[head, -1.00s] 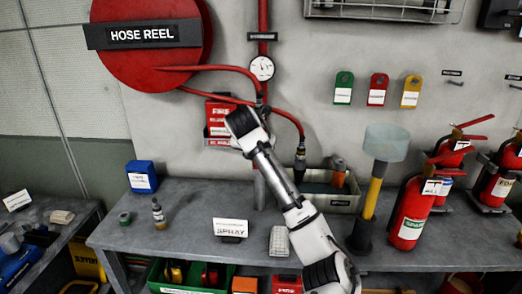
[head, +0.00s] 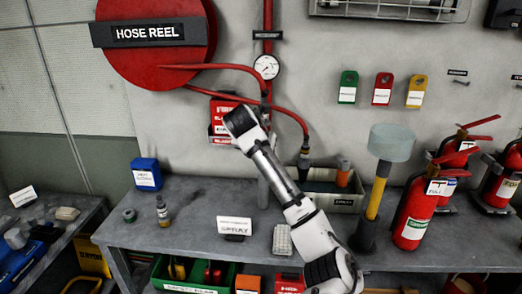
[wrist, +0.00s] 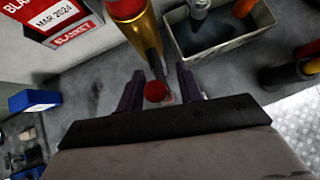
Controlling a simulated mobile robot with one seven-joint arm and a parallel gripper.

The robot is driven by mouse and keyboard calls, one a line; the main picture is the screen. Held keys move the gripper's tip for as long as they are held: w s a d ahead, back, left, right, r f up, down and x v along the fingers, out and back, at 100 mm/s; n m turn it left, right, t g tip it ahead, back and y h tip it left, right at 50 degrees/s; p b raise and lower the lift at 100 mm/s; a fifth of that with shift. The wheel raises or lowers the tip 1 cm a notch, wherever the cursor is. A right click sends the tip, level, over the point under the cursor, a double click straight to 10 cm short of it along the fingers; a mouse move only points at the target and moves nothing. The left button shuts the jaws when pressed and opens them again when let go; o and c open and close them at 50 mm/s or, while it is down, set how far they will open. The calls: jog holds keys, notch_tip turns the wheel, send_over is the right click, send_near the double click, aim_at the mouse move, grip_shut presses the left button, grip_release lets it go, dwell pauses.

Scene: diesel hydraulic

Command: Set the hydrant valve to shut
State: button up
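In the wrist view a brass-coloured valve body (wrist: 134,38) stands at the top middle. A dark lever with a red knob (wrist: 155,92) points from it toward me. My gripper (wrist: 160,88) is open, with one dark finger on each side of the lever; the knob lies between them. I cannot tell whether either finger touches it. In the head view the red pipe (head: 267,18) comes down the wall to a round gauge (head: 266,67). My arm covers the valve and my gripper there.
A grey bin (head: 330,190) stands on the bench right of my arm, and shows in the wrist view (wrist: 255,45). A red blanket box (wrist: 65,18) is at the wrist view's upper left. A yellow-handled mallet (head: 376,190) and extinguishers (head: 413,215) stand right.

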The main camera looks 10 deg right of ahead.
jog(key=b+v, duration=0.2)
jog(key=v, duration=1.1)
jog(key=shift+s+a+r+b, duration=0.2)
jog(key=shift+s+r+b, duration=0.05)
jog(key=shift+b, duration=0.1)
